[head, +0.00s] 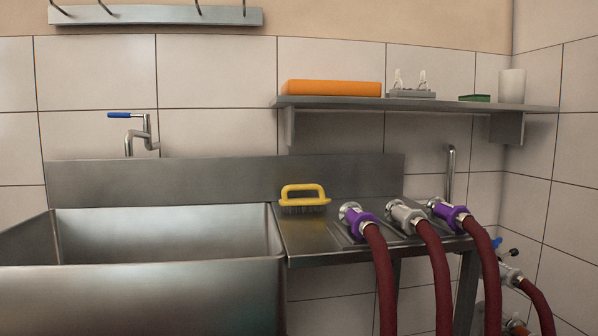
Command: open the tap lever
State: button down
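A chrome tap (145,136) stands at the back of the sink, on the left in the head view. Its blue-tipped lever (123,115) points left, roughly level. A second blue handle (496,243) shows low on the right, behind the hoses, beside a metal fitting. It is partly hidden, and how it is turned is hard to tell. My gripper is not in view.
A deep steel sink (140,300) fills the lower left. A yellow-handled brush (304,197) and several hose couplings (362,220) lie on the drainboard. Dark red hoses (437,275) hang over its front edge. A shelf (420,104) with several items is above.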

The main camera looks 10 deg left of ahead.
aim_at(146, 117)
jog(key=u, duration=1.55)
jog(key=i+j, duration=0.2)
jog(key=j, duration=0.15)
jog(key=i+j+z, duration=0.1)
jog(key=j, duration=0.25)
jog(key=i+j, duration=0.2)
jog(key=j, duration=0.15)
jog(key=i+j+z, duration=0.1)
jog(key=j, duration=0.3)
jog(key=i+j+z, duration=0.1)
jog(key=i+j, duration=0.15)
jog(key=j, duration=0.1)
